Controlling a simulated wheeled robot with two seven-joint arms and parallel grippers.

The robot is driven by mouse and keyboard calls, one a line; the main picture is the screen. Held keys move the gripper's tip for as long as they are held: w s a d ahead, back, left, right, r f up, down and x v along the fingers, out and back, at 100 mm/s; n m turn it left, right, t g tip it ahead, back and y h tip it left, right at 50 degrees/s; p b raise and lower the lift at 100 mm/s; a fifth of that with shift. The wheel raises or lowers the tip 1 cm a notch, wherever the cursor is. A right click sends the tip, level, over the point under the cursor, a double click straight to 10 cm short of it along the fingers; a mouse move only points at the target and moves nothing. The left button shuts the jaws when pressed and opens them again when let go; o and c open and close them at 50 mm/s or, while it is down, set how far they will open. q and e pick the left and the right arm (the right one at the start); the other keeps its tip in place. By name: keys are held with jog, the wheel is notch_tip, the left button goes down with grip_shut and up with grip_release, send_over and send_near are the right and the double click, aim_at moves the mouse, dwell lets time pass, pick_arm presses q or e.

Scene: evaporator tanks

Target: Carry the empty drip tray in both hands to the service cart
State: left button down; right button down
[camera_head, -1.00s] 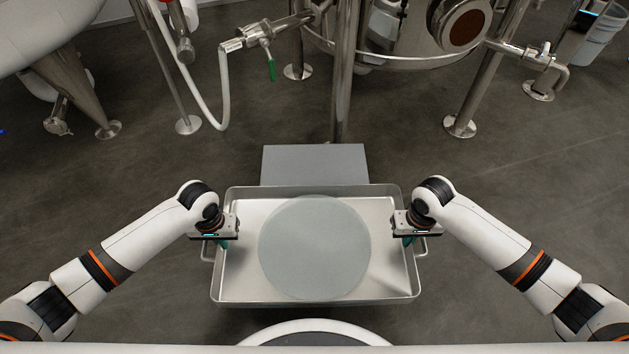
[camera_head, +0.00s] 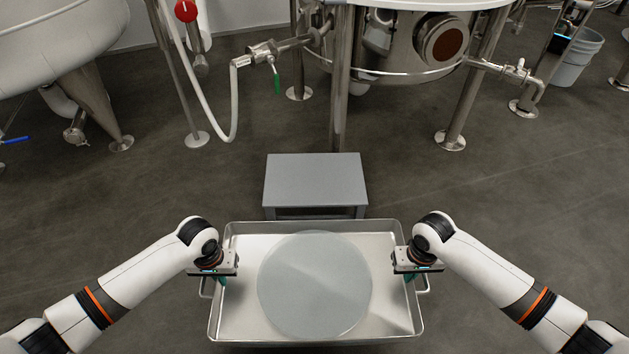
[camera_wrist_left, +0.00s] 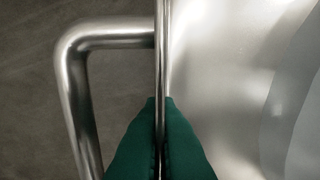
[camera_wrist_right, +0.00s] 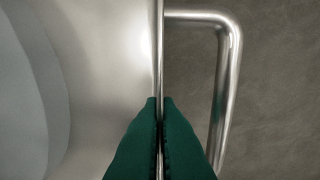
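The drip tray (camera_head: 240,322) is a shallow rectangular steel pan held in front of me, with a bar handle on each short side. A pale translucent disc shape (camera_head: 314,285) shows over its middle; I cannot tell if it is an object or a marking. My left gripper (camera_wrist_left: 160,105) is shut on the tray's left rim, its green fingers on both sides of the wall beside the left handle (camera_wrist_left: 72,90). My right gripper (camera_wrist_right: 160,105) is shut on the right rim the same way, beside the right handle (camera_wrist_right: 222,85). No service cart is recognisable.
A low grey step or stand (camera_head: 315,180) stands on the floor just beyond the tray. Behind it are tank legs (camera_head: 455,125), a valve with a green lever (camera_head: 270,60) and a white hose (camera_head: 225,125). A grey bucket (camera_head: 577,58) is at the far right. Floor at right is open.

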pick_arm(q)
jog(key=shift+w+r, duration=0.2)
jog(key=shift+r, duration=0.15)
pick_arm(e)
jog(key=shift+w+r, duration=0.2)
jog(key=shift+r, duration=0.15)
